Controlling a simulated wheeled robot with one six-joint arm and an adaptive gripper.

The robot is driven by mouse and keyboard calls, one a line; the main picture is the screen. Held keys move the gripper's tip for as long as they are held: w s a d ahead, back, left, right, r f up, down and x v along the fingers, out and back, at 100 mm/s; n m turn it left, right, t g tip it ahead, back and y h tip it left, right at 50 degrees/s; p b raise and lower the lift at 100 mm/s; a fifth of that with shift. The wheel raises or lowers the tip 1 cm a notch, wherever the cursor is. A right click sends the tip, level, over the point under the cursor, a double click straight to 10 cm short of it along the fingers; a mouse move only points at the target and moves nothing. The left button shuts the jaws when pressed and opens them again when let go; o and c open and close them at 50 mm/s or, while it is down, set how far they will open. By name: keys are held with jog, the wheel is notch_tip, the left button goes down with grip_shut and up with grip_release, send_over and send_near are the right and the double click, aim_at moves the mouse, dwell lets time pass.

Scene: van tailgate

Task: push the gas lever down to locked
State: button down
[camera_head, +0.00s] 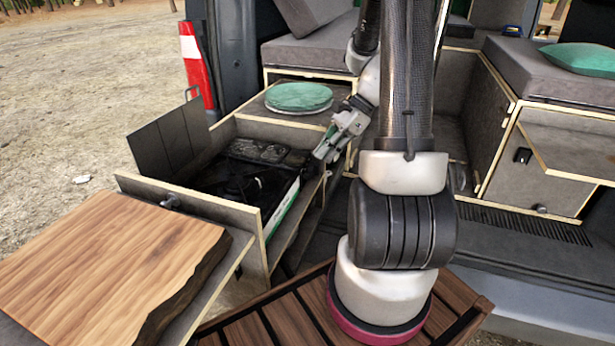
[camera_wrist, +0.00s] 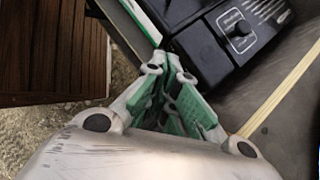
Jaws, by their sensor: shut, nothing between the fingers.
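The black camping stove (camera_head: 240,178) sits in the pulled-out drawer, with its lid panel (camera_head: 170,137) standing up at the left. In the wrist view, the black stove panel (camera_wrist: 215,50) fills the upper right, with a round knob (camera_wrist: 239,43) and white print beside it. My gripper (camera_head: 322,155) is at the stove's right side in the head view. In the wrist view, my gripper (camera_wrist: 168,60) is shut and empty, its tips at the near edge of the panel, left of the knob. I cannot make out the gas lever clearly; the fingers may hide it.
A wooden board (camera_head: 110,265) lies in front of the drawer. A green round item (camera_head: 299,96) rests on the surface behind the stove. The drawer's front wall (camera_head: 190,203) and a wooden edge (camera_wrist: 280,92) right of my fingers bound the space.

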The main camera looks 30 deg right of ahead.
aim_at(310, 174)
jog(key=shift+x, duration=2.65)
jog(key=shift+s, duration=0.1)
jog(key=shift+f, duration=0.1)
jog(key=shift+f, duration=0.8)
jog(key=shift+d, duration=0.1)
jog(key=d, duration=0.1)
jog(key=d+r, duration=0.1)
jog(key=shift+s+d, duration=0.3)
jog(key=shift+d, duration=0.05)
